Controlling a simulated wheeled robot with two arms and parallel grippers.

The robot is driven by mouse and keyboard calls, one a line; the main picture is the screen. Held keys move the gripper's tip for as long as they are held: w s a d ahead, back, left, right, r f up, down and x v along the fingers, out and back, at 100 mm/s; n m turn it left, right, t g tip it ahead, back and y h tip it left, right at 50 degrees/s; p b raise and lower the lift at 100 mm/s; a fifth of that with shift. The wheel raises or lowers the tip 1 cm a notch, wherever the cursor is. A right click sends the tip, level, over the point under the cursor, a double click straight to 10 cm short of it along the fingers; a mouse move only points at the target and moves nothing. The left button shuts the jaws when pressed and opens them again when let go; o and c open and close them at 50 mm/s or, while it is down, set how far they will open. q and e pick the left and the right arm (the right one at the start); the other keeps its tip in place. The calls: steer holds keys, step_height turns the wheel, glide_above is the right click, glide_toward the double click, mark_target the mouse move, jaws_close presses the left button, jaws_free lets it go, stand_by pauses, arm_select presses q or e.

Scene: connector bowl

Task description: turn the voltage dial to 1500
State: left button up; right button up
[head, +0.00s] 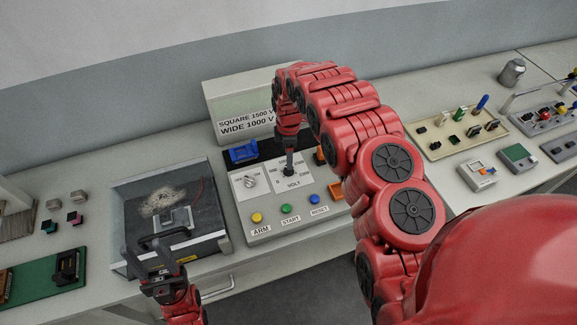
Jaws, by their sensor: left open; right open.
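The voltage dial (289,171) is a dark knob above the VOLT label on the white face of the grey control panel (262,231). Numbers ring it, but my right gripper hides part of the scale, and I cannot read where the dial points. My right gripper (290,160) reaches down over the dial from above; its fingers are at the knob, and I cannot tell whether they touch it. My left gripper (162,246) is open and empty, in front of the dark open-topped box.
A sign (243,122) reads SQUARE 1500 and WIDE 1000. A second knob (250,181) sits left of the dial. ARM (257,218), START (285,209) and RESET (314,199) buttons line the panel's front. The dark box (180,188) stands left of the panel.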

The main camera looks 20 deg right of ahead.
step_height(320, 180, down, 3)
steer(key=shift+s+f+p, duration=0.1)
steer(key=shift+p, duration=0.45)
steer(key=shift+f+p, duration=0.3)
steer(key=shift+f, duration=0.8)
jaws_close()
